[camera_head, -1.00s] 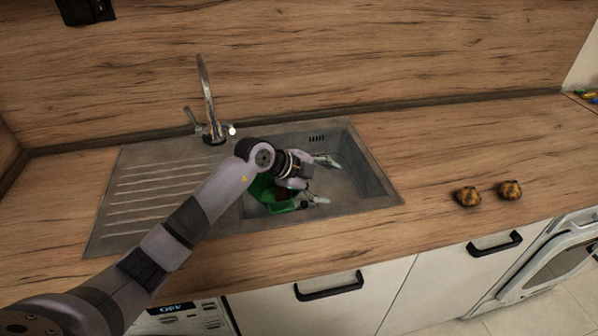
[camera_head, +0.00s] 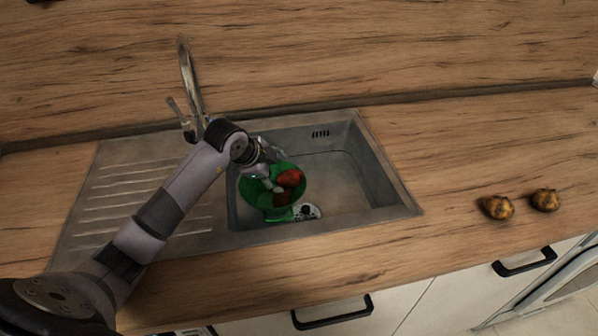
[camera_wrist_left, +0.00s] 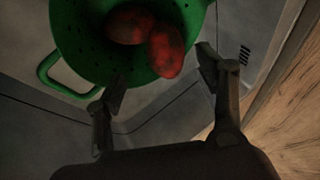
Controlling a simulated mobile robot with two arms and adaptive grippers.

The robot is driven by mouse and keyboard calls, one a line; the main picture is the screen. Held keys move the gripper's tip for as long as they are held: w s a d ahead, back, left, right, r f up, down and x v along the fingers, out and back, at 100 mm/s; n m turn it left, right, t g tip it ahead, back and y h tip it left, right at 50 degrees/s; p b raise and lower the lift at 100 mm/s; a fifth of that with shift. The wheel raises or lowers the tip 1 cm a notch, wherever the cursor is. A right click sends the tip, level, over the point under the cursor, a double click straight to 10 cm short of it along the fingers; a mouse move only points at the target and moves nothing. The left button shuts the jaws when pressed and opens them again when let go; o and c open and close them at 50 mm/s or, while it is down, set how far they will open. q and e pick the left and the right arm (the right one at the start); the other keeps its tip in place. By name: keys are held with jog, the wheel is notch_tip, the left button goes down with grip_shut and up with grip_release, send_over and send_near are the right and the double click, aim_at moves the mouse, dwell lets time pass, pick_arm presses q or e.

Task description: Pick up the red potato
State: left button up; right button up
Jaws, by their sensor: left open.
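A green colander (camera_head: 256,198) sits in the sink. A red potato (camera_head: 290,178) lies in it near its right side, and a second, darker red one (camera_head: 280,198) shows just below. In the left wrist view both potatoes, one at the right (camera_wrist_left: 166,50) and one at the left (camera_wrist_left: 130,25), lie against each other in the colander (camera_wrist_left: 85,50). My left gripper (camera_head: 273,168) is over the colander, beside the potatoes. Its fingers (camera_wrist_left: 160,82) are spread and empty in the wrist view. My right gripper is out of view.
The steel sink (camera_head: 345,185) has free room right of the colander. A white object with dark spots (camera_head: 307,212) lies by the colander; its kind is unclear. The tap (camera_head: 188,80) stands behind my left arm. Two brownish lumps (camera_head: 497,207) (camera_head: 545,200) lie on the counter at right.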

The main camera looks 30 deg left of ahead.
aim_at(288, 177)
pick_arm(q)
jog(key=shift+w+d+f, duration=0.1)
jog(key=shift+w+f, duration=0.35)
jog(key=shift+w, duration=0.35)
jog(key=shift+w+f, duration=0.15)
jog(key=shift+f, duration=0.15)
jog(key=x, duration=0.1)
jog(key=p+x, duration=0.1)
jog(key=x, duration=0.2)
jog(key=shift+d, duration=0.3)
jog(key=shift+w+f, duration=0.25)
jog(key=shift+f, duration=0.15)
jog(key=shift+w+f, duration=0.1)
jog(key=shift+c, duration=0.6)
jog(key=c, duration=1.3)
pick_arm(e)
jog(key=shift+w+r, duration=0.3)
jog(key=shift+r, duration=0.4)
